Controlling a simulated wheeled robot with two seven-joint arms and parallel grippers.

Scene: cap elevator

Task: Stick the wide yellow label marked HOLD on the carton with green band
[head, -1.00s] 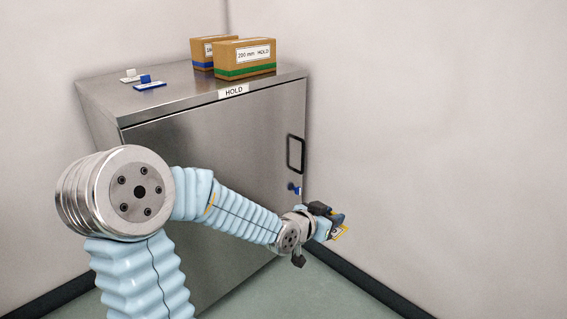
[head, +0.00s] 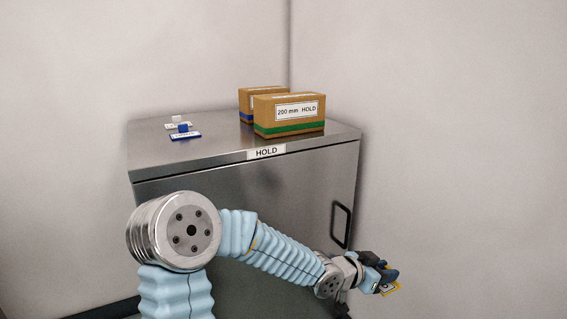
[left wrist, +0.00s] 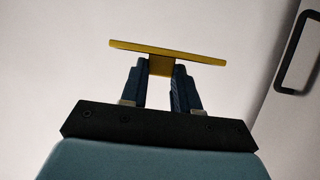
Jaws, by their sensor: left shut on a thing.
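The carton with green band (head: 289,113) stands on top of the steel cabinet, with a white "200 mm HOLD" label on its front face. My left gripper (head: 389,280) is low at the right, in front of the cabinet's right side, well below and right of the carton. It is shut on the yellow label (head: 389,288), whose marking is too small to read. In the left wrist view, the yellow label (left wrist: 167,52) shows edge-on, its yellow grip between the two dark blue fingers (left wrist: 160,88). My right gripper is not in view.
The steel cabinet (head: 240,205) has a HOLD plate on its front edge and a dark handle (head: 341,225). A blue-banded carton (head: 247,104) stands behind the green-banded one. A blue label (head: 184,134) and a white label (head: 178,123) lie at the cabinet top's left.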

